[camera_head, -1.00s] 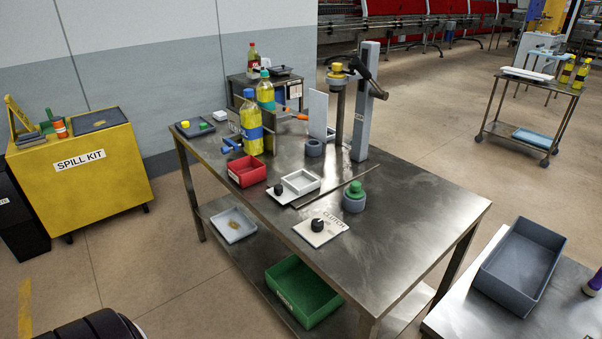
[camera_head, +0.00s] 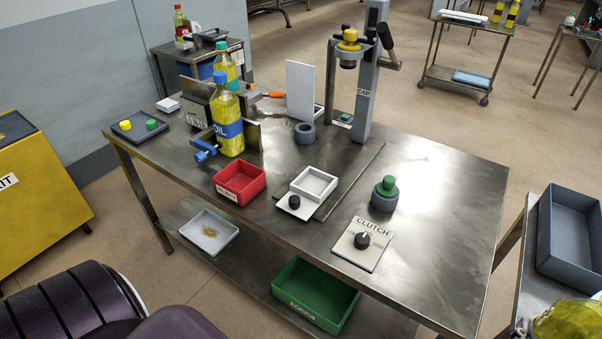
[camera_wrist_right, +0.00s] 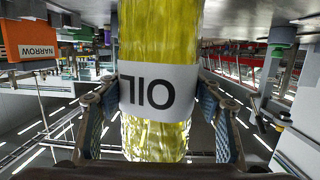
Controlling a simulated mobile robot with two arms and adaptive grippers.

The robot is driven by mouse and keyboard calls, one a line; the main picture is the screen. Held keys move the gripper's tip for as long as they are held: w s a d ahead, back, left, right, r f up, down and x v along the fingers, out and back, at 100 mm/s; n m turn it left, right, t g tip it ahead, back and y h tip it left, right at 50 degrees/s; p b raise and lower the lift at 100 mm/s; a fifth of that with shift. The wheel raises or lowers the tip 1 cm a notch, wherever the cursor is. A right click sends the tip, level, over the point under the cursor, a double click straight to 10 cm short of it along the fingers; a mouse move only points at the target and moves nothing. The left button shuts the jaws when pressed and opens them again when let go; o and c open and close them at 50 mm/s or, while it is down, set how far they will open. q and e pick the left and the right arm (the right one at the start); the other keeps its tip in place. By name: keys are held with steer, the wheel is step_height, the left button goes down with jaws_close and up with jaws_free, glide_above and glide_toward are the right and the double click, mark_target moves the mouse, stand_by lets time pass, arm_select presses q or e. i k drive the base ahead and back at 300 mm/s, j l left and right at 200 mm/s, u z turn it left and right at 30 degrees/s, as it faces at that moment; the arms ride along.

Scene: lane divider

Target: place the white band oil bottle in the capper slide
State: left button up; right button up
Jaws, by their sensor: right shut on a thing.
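The white band oil bottle (camera_wrist_right: 160,45) fills the middle of the right wrist view, yellow with an upside-down OIL label. My right gripper (camera_wrist_right: 158,92) is shut on it, one finger on each side of the band. In the head view only a yellow part of this bottle (camera_head: 568,322) shows at the bottom right corner; its cap is hidden. The capper (camera_head: 364,90) stands at the back of the steel table. The capper slide, a white square tray with a black knob (camera_head: 314,184), lies on a flat plate in front of it, empty. My left gripper is not in view.
A blue band oil bottle (camera_head: 229,138) stands in a clamp at the table's left. A red bin (camera_head: 240,183), a clutch panel (camera_head: 362,243) and a green-topped grey piece (camera_head: 385,194) lie around the slide. The table's right part is clear. A grey bin (camera_head: 572,235) stands at far right.

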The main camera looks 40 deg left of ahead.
mark_target(315, 187)
steer(key=j+z, duration=0.1)
steer(key=j, duration=0.4)
steer(key=j+z, duration=0.1)
steer(key=j, duration=0.35)
steer(key=k+j+z, duration=0.15)
steer(key=j, duration=0.35)
steer(key=j+z, duration=0.1)
steer(key=j, duration=0.35)
steer(key=k+j+z, duration=0.1)
steer(key=j, duration=0.4)
steer(key=k+j+z, duration=0.1)
steer(key=j, duration=0.35)
steer(key=k+j+z, duration=0.1)
steer(key=j, duration=0.35)
steer(key=k+j+z, duration=0.1)
steer(key=k+j, duration=0.15)
steer(key=j, duration=0.15)
